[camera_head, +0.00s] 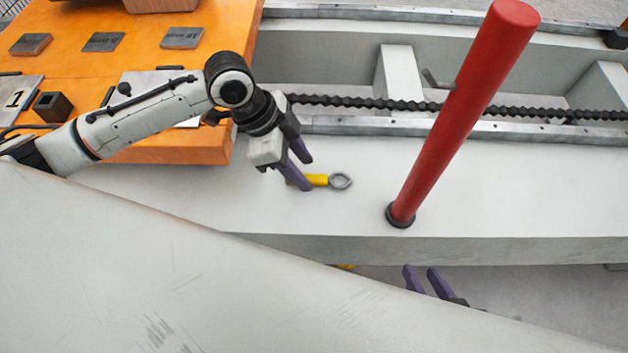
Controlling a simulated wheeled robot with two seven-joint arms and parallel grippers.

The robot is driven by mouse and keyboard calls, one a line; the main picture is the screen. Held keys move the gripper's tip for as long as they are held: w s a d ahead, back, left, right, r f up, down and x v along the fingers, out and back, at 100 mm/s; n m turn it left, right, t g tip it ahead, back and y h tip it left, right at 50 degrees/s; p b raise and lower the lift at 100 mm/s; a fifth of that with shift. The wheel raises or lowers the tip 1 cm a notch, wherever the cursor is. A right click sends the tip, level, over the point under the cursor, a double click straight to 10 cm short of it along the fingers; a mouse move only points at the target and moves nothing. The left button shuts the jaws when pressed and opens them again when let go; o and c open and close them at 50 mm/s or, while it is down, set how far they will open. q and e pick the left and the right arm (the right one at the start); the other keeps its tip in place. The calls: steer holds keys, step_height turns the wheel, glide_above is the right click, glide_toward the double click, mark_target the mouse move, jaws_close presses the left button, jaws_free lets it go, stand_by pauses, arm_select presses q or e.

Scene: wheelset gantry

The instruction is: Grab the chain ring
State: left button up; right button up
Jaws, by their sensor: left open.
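The chain ring is a grey metal ring (341,181) with a yellow shank (318,180), lying on the pale grey beam top in the middle of the view. My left gripper (301,170) reaches in from the left, above the shank's left end. Its purple fingers are apart; the nearer one overlaps the shank's left end in the picture. I cannot tell whether it touches. My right gripper (422,281) shows only as two spread purple fingers below the beam's front edge; the rest is hidden behind a large pale surface.
A red post (462,115) stands tilted in the picture, right of the ring, on a dark base. A dark chain (385,103) runs along the channel behind. An orange table (190,150) with metal plates is at the upper left. The beam top (540,195) right of the post is clear.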

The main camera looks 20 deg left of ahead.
mark_target(315, 179)
arm_select(q)
steer(key=shift+x, duration=1.2)
steer(key=shift+f, duration=0.1)
jaws_close()
